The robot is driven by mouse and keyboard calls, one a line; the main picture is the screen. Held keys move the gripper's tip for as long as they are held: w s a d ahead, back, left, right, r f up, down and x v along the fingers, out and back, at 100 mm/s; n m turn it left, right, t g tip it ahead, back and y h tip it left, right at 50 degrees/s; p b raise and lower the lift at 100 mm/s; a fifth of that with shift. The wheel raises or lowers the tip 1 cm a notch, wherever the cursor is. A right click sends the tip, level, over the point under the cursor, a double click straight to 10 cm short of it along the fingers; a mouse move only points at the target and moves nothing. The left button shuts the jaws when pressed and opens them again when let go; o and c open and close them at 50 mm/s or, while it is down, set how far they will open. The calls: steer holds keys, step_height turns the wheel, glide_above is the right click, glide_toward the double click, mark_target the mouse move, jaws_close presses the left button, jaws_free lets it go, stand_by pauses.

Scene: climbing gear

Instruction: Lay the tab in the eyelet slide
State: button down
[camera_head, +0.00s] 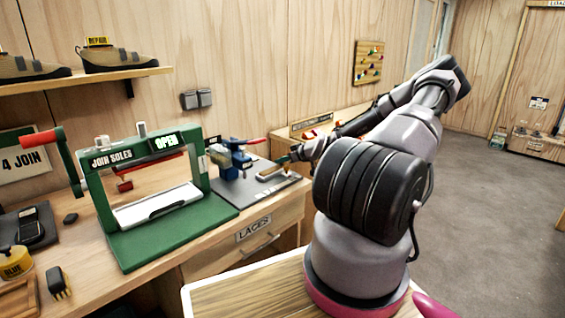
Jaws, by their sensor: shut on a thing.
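My gripper (288,158) is at the far end of my arm, low over the grey mat on the bench. It is small in this view and its fingers are partly lost against the bench. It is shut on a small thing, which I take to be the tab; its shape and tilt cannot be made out. The eyelet slide is too small to tell apart from the press.
The green JOIN SOLES press (150,250), marked OPEN, stands left of the eyelet press. A LACES drawer (254,229) is in the bench front below. Glue (15,262) and a brush (59,283) are at the near left. The floor (490,210) at right is clear.

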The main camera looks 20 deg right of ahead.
steer(key=shift+f, duration=0.25)
steer(key=shift+f, duration=0.1)
steer(key=c, duration=0.8)
jaws_free()
steer(key=shift+o, duration=0.2)
